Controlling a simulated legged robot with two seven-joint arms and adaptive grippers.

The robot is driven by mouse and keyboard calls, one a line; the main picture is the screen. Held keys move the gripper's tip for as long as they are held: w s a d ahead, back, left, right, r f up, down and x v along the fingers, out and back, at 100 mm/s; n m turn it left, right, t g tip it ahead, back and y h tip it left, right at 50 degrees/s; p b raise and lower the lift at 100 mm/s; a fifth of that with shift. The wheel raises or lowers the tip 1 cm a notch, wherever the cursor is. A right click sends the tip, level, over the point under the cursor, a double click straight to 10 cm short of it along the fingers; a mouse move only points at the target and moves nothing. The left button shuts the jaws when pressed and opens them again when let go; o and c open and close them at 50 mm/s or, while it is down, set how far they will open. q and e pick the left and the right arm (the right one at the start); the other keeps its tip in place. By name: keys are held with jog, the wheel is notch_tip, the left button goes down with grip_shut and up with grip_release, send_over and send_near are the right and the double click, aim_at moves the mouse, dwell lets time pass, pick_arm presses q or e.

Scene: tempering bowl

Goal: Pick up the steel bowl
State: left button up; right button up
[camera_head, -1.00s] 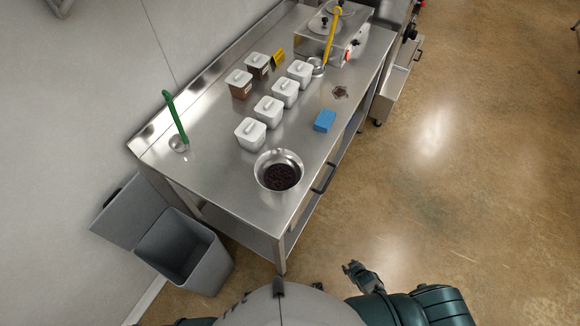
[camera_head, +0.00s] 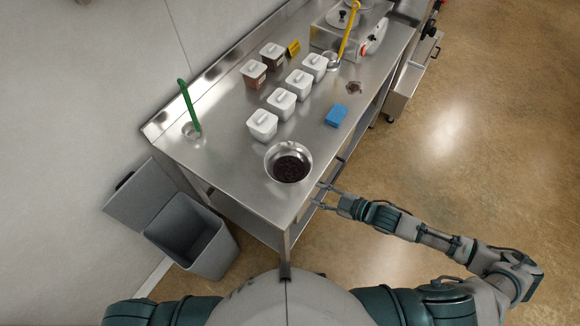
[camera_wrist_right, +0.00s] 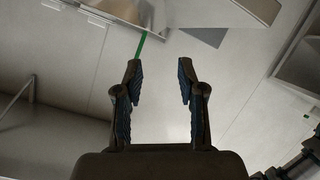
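The steel bowl (camera_head: 287,149) stands upright near the front corner of the steel table (camera_head: 237,172), with dark pieces inside it. My right gripper (camera_head: 322,195) is just right of the bowl, at the table's front edge, apart from the bowl. Its two fingers are spread and empty. They also show open in the right wrist view (camera_wrist_right: 160,70), with nothing between them. I cannot make out the bowl in that view. My left gripper is not in view.
White lidded containers (camera_head: 282,101) and a blue block (camera_head: 337,115) sit behind the bowl. A green-handled ladle (camera_head: 189,107) is at the left. A steel unit with a yellow-handled ladle (camera_head: 348,35) is farther back. A grey bin (camera_head: 190,240) stands left of the table. The floor at right is clear.

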send_near(275, 179)
jog(key=p+x, duration=0.1)
jog(key=x, duration=0.2)
jog(key=shift+w+a, duration=0.15)
jog(key=shift+w, duration=0.15)
jog(key=shift+w+a+f, duration=0.25)
jog(key=shift+a, duration=0.25)
jog(key=shift+w+a+f+p, duration=0.4)
jog(key=shift+w+a+f, duration=0.45)
jog(key=shift+w, duration=0.15)
jog(key=shift+w+a+f, duration=0.15)
jog(key=shift+a, duration=0.4)
jog(key=c, duration=0.5)
grip_shut()
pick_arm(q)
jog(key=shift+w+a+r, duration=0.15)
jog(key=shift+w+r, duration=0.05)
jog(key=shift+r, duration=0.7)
